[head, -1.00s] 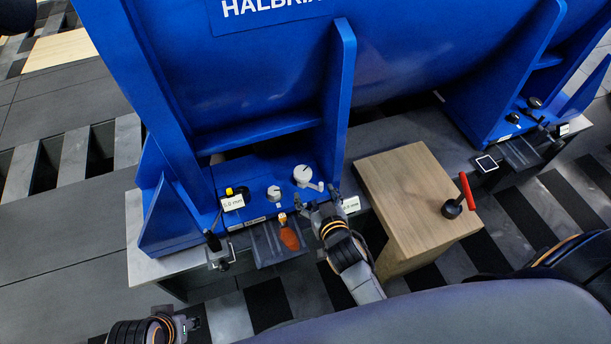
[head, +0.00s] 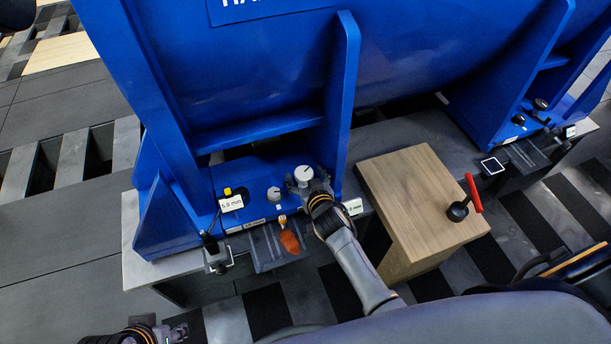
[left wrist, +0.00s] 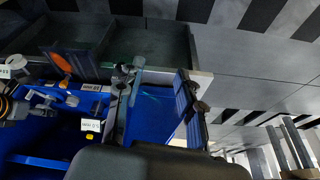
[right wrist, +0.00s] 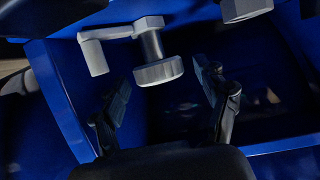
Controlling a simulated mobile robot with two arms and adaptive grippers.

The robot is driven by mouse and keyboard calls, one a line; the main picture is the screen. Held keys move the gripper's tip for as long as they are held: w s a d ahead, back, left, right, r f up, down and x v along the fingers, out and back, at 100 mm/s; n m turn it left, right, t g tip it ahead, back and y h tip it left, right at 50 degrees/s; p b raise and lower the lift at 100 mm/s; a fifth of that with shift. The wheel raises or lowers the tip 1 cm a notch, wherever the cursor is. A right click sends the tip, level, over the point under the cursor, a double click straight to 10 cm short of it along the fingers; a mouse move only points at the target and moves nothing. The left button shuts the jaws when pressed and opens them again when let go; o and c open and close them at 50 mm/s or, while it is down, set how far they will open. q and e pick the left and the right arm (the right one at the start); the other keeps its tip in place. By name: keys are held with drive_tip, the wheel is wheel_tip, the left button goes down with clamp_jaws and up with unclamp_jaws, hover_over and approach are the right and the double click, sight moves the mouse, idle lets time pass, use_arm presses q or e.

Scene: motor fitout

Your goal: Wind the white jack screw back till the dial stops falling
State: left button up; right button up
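A white crank and stem, which looks like the jack screw (right wrist: 153,45), hangs with a round foot at the top of the right wrist view. A round white face with a dark mark, which looks like the dial (head: 303,174), stands at the blue motor's foot; its reading is too small to tell. My right gripper (head: 311,186) is beside that face. In the right wrist view its fingers (right wrist: 166,100) are spread and empty, just below the round foot. My left gripper (head: 180,333) is low at the left; its fingers (left wrist: 158,88) are apart and empty.
A smaller white knob (head: 274,194), white labels (head: 231,203) and an orange-red object on a dark tray (head: 262,257) are near the foot. A wooden block (head: 405,190) and a red-handled tool (head: 472,193) are to the right. A blue upright (head: 347,100) rises beside the dial.

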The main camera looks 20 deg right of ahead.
drive_tip(key=c, duration=1)
drive_tip(key=shift+r, duration=0.1)
drive_tip(key=y+p, duration=0.1)
drive_tip(key=n+p, duration=0.1)
drive_tip(key=p, duration=0.1)
drive_tip(key=shift+w+r+n+y, duration=0.1)
drive_tip(key=shift+r+n+y, duration=0.2)
drive_tip(key=shift+y, duration=0.1)
drive_tip(key=n+y+p, duration=0.2)
drive_tip(key=shift+w+d+g+y, duration=0.1)
drive_tip(key=shift+g+y, duration=0.3)
use_arm(q)
drive_tip(key=s+f+x, duration=0.1)
drive_tip(key=s+x, duration=0.2)
drive_tip(key=x, duration=0.9)
drive_tip(key=shift+f+g+p, duration=0.2)
drive_tip(key=shift+g+p, duration=0.1)
drive_tip(key=shift+g, duration=0.1)
use_arm(e)
drive_tip(key=shift+f+n+y, duration=0.25)
drive_tip(key=shift+n+y, duration=0.25)
drive_tip(key=shift+n, duration=0.1)
use_arm(q)
drive_tip(key=shift+w+d, duration=0.1)
drive_tip(key=shift+w, duration=0.05)
use_arm(e)
drive_tip(key=o, duration=1.1)
drive_tip(key=shift+o, duration=0.3)
drive_tip(key=shift+d, duration=0.1)
drive_tip(key=shift+d+f, duration=0.15)
